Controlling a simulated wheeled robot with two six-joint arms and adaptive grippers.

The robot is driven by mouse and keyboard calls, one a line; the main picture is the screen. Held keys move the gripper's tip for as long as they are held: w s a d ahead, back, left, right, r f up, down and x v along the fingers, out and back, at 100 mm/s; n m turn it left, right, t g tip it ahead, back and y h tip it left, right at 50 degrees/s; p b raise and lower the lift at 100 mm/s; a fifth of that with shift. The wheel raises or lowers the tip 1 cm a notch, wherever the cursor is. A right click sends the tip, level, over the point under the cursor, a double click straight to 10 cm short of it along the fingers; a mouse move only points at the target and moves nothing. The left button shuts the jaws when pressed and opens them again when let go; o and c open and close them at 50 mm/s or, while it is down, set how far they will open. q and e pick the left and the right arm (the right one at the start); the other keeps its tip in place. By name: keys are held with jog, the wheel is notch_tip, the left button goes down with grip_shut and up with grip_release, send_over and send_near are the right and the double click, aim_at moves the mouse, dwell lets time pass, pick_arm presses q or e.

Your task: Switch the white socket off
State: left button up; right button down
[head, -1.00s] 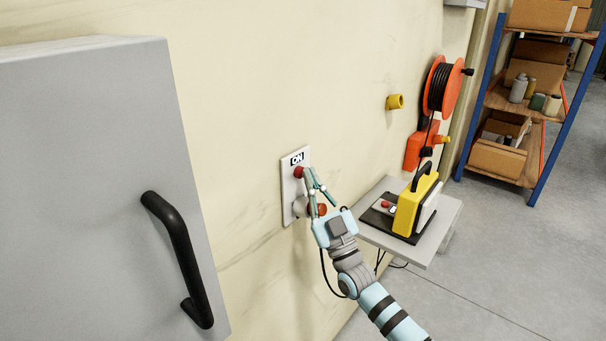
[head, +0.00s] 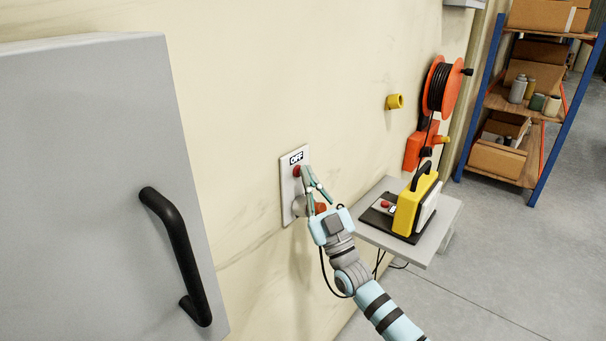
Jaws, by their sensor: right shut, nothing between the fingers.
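The white socket (head: 289,190) is a tall plate on the cream wall. Its label (head: 296,158) at the top reads OFF. A red button (head: 296,171) sits just below the label. My left gripper is not in view.
A grey cabinet door with a black handle (head: 180,255) fills the left. Right of the socket, a small grey shelf (head: 440,245) holds a yellow device (head: 412,205). An orange cable reel (head: 443,85) and a yellow wall fitting (head: 394,102) are above. Shelving with boxes stands far right.

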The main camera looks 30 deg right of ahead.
jog(key=shift+s+d+p, duration=0.1)
jog(key=shift+s+p, duration=0.15)
jog(key=shift+p, duration=0.15)
jog(key=shift+s, duration=0.1)
jog(key=s+p, duration=0.1)
jog(key=s, duration=0.1)
jog(key=s+d+p, duration=0.1)
jog(key=p, duration=0.1)
jog(key=s+p, duration=0.2)
jog(key=shift+s+d, duration=0.3)
jog(key=shift+d, duration=0.05)
jog(key=shift+f, duration=0.1)
